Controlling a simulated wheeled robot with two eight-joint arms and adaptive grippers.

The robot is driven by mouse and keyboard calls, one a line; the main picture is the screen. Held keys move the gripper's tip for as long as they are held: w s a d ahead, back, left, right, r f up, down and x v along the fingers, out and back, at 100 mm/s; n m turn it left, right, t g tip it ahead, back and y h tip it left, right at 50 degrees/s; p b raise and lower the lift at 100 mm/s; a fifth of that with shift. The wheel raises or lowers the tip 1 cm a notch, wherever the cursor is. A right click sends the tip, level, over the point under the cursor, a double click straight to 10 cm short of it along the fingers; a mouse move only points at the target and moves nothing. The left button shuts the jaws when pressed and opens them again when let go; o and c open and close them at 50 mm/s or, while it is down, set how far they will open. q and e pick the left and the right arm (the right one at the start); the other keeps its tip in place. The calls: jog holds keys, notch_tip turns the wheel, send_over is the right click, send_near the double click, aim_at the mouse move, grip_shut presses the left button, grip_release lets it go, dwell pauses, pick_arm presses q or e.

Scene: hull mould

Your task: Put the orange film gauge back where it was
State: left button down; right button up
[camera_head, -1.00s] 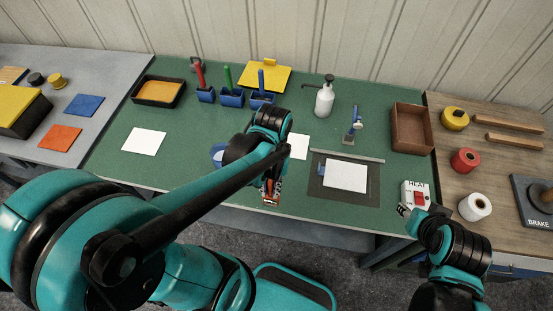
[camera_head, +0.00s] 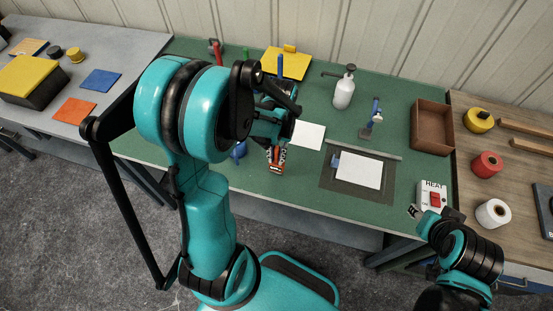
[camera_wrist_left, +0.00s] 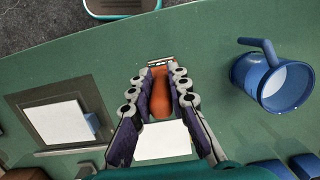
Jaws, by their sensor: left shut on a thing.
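My left gripper (camera_head: 276,150) is shut on the orange film gauge (camera_head: 275,165) above the green bench, near its front edge. In the left wrist view the gauge (camera_wrist_left: 160,95) lies between the two fingers (camera_wrist_left: 158,100), its narrow metal-looking end pointing away from the palm. I cannot tell whether it touches the bench.
A white card (camera_head: 308,135) lies behind the gripper. A dark mat with a white sheet (camera_head: 358,171), a brush (camera_head: 372,125), a white pump bottle (camera_head: 344,90), a brown tray (camera_head: 432,125) and a heat box (camera_head: 432,196) stand to the right. My left arm hides the bench's left part.

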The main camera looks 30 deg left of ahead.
pick_arm(q)
notch_tip(320, 180, down, 2)
jog(key=shift+w, duration=0.1)
jog(key=shift+r, duration=0.1)
jog(key=c, duration=1.9)
grip_release()
jog(key=shift+f+b, duration=0.2)
jog(key=shift+b, duration=0.15)
jog(key=o, duration=0.4)
jog(key=shift+o, duration=0.2)
jog(key=shift+r, duration=0.15)
